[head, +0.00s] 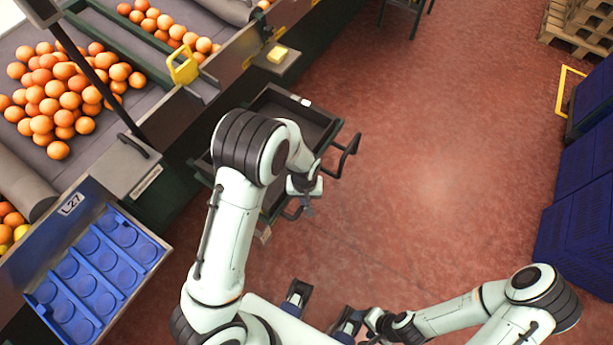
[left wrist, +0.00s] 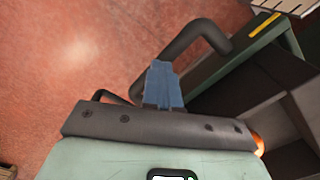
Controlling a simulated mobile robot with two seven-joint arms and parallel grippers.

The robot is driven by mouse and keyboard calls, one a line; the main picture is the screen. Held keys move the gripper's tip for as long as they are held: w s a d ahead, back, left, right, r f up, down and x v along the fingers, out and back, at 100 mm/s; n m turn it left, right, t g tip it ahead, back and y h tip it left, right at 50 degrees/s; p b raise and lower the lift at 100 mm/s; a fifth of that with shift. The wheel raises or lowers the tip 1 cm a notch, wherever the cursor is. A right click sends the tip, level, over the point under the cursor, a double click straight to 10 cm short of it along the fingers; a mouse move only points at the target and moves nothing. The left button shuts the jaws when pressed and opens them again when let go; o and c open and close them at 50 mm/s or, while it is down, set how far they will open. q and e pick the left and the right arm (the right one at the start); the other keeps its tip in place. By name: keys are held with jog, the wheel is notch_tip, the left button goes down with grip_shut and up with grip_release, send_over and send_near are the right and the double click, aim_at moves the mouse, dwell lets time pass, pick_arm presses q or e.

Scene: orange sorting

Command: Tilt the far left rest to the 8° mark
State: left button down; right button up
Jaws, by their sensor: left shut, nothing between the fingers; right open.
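The far left rest (head: 270,98) seems to be the dark, shallow tray-like frame beside the conveyor, with a bent black handle (head: 347,156) on its right side. Its angle and the 8° mark cannot be read. My left gripper (head: 307,207) is shut and empty, below and left of that handle. In the left wrist view the closed blue fingertips (left wrist: 162,85) are close to a curved black handle bar (left wrist: 195,38); I cannot tell whether they touch. My right gripper (head: 374,322) is open, low in the head view, away from the rest; its fingers show poorly.
Another dark frame lies partly hidden under my left arm. The conveyor (head: 180,100) with oranges (head: 70,92) and a blue cupped tray (head: 100,265) are at left. Blue crates (head: 580,200) stand at right. The red floor (head: 440,150) between is clear.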

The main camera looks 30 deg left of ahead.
pick_arm(q)
jog(key=shift+a+f+b, duration=0.1)
jog(key=shift+f+b, duration=0.45)
jog(key=shift+f, duration=0.25)
pick_arm(e)
jog(key=shift+s+f, duration=0.15)
jog(key=shift+f, duration=0.45)
pick_arm(q)
jog(key=shift+r+p, duration=1.9)
jog(key=shift+r, duration=0.6)
notch_tip(320, 180, up, 4)
jog(key=p, duration=0.2)
jog(key=shift+p, duration=0.35)
pick_arm(e)
jog(key=w+r, duration=0.3)
jog(key=r, duration=0.4)
jog(key=shift+r, duration=0.15)
jog(key=shift+w, duration=0.1)
